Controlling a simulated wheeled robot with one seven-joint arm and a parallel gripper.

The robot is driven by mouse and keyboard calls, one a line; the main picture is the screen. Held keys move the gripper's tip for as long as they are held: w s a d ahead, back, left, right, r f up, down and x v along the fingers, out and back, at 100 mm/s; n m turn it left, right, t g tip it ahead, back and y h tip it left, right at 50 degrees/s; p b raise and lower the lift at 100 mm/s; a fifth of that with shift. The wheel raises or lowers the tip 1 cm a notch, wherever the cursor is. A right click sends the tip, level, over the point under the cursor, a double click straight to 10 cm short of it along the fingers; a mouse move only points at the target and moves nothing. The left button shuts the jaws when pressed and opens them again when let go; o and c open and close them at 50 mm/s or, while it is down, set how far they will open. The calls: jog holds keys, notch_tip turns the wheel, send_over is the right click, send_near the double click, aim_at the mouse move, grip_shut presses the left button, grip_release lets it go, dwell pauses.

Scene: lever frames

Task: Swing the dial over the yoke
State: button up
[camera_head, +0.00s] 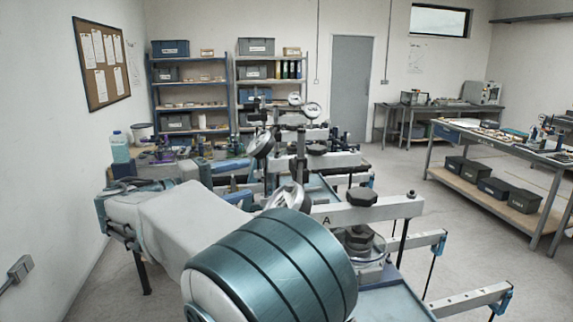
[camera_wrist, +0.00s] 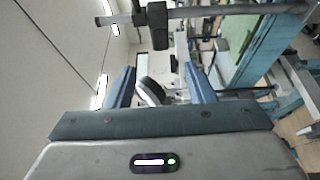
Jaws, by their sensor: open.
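Several dial gauges show in the head view. One round dial (camera_head: 262,144) stands tilted above the fixtures, and another (camera_head: 285,196) is partly hidden behind my arm. A pale bar marked A (camera_head: 345,213) with a dark knob crosses the near fixture. I cannot tell for sure which part is the yoke. In the wrist view my gripper (camera_wrist: 160,76) has its two blue fingers apart. A round dial-like disc (camera_wrist: 149,91), seen nearly edge-on, shows in the gap between them. I cannot tell how far beyond the fingertips it is. Nothing is visibly held.
Further similar fixtures with bars and dials (camera_head: 312,110) stand behind the near one. A bottle (camera_head: 120,148) stands at the left. A workbench (camera_head: 500,140) stands at the right with open floor before it. A rod with a dark block (camera_wrist: 157,25) crosses the wrist view above the fingers.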

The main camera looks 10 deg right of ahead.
aim_at(291, 169)
jog(key=p+x, duration=0.3)
jog(key=x, duration=0.9)
jog(key=shift+d, duration=0.15)
grip_shut()
